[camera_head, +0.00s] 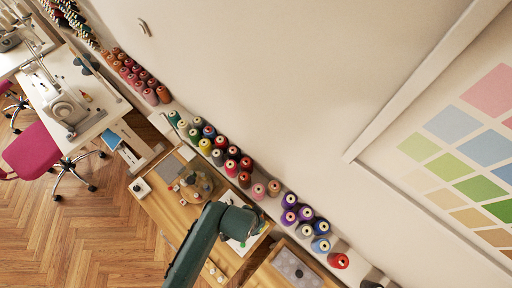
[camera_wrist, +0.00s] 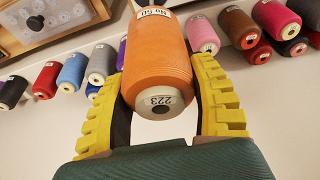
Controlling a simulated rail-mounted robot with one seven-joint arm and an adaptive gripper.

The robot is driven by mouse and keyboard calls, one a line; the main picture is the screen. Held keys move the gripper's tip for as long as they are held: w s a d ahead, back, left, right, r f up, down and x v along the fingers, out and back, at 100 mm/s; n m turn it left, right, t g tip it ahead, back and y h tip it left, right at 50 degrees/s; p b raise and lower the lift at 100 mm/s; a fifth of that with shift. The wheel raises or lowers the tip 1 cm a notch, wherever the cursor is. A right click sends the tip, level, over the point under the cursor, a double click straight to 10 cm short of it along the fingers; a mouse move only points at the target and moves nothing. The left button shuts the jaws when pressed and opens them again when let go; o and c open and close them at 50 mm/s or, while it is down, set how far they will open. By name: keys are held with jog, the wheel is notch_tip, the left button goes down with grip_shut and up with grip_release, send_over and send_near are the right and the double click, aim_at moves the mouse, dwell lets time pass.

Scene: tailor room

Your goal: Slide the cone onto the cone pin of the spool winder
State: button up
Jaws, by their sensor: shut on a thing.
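In the wrist view an orange cone of thread (camera_wrist: 158,62) with a white, numbered end sits between the yellow ribbed fingers of my gripper (camera_wrist: 163,82). The fingers press on its two sides, and its labelled white end faces the camera. In the head view my green arm reaches over the wooden table (camera_head: 160,205), and it hides the gripper and the held cone. A round wooden device with small parts on it (camera_head: 195,187) stands on the table left of my arm. It may be the spool winder; I cannot make out its cone pin.
Several coloured cones stand along a white ledge (camera_head: 275,203) by the wall. A wood-framed tray with a grey inside (camera_head: 297,268) lies right of my arm; a similar framed panel (camera_wrist: 40,27) shows in the wrist view. A sewing table (camera_head: 85,95) and pink chair (camera_head: 32,150) are at left.

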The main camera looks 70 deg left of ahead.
notch_tip(320, 180, down, 5)
jog(key=shift+f+b, duration=0.15)
jog(key=shift+b, duration=1.05)
jog(key=shift+f, duration=0.2)
jog(key=shift+f+b, duration=0.3)
jog(key=shift+f, duration=0.05)
jog(key=shift+f+b, duration=0.4)
jog(key=shift+f, duration=0.5)
jog(key=shift+f+b, duration=2.15)
jog(key=shift+f, duration=1.25)
jog(key=o, duration=1.3)
jog(key=shift+r, duration=0.1)
